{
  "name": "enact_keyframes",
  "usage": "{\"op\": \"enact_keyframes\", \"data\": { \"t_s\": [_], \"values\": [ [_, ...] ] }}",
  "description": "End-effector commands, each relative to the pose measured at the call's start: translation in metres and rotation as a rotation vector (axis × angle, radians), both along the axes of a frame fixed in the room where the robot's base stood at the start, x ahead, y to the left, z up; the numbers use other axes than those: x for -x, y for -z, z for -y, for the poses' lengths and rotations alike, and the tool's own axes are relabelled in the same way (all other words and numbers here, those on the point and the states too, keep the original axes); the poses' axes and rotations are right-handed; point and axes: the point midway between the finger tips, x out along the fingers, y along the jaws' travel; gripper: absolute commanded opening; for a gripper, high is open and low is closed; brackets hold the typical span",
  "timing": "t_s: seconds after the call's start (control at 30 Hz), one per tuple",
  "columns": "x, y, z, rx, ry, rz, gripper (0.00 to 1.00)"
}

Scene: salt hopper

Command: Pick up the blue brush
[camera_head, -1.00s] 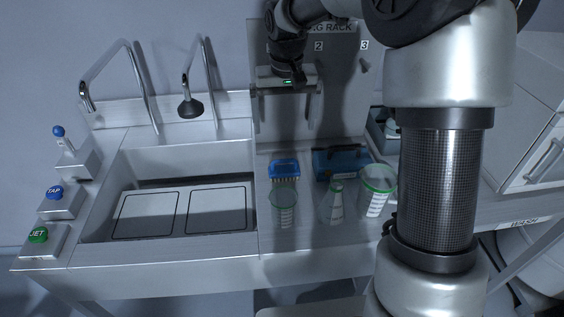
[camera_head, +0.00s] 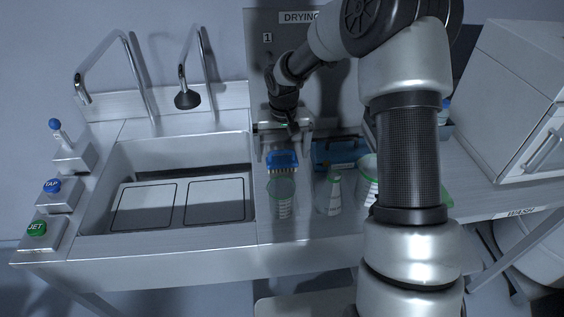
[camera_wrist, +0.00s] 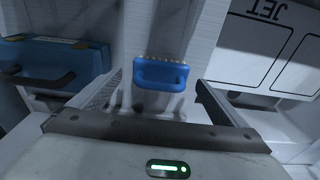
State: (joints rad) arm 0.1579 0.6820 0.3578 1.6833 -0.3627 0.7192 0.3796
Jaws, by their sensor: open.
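The blue brush (camera_head: 282,160) stands on the counter right of the sink, bristles down, behind a clear beaker. In the wrist view the blue brush (camera_wrist: 161,75) shows its handle and pale bristles, lying between and beyond my two fingers. My gripper (camera_head: 287,150) is open and empty, with its fingers hanging just above and around the brush in the head view. In the wrist view my gripper (camera_wrist: 155,90) has its fingers spread wide on either side of the brush. I cannot tell the exact gap in height.
A blue box (camera_head: 340,152) sits right of the brush. A clear beaker (camera_head: 281,190), a conical flask (camera_head: 331,192) and a green-rimmed beaker (camera_head: 368,178) stand in front. The sink (camera_head: 120,222) is to the left, and the drying rack panel (camera_head: 262,70) rises behind.

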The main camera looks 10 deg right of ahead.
Motion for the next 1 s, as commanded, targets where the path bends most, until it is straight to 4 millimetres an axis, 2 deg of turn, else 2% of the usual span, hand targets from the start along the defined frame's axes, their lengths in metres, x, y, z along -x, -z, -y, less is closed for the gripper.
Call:
{"op": "enact_keyframes", "data": {
  "t_s": [0.13,0.37,0.67,0.87,1.0],
  "values": [
    [-0.002,0.015,0.000,0.000,-0.001,0.000,0.96],
    [-0.003,0.017,0.000,0.000,-0.001,0.002,0.96],
    [-0.002,0.017,0.000,0.000,-0.001,0.001,0.51],
    [-0.003,0.016,0.000,0.000,-0.001,0.002,0.51],
    [-0.004,0.004,0.000,0.001,0.000,0.005,0.51]
  ]
}}
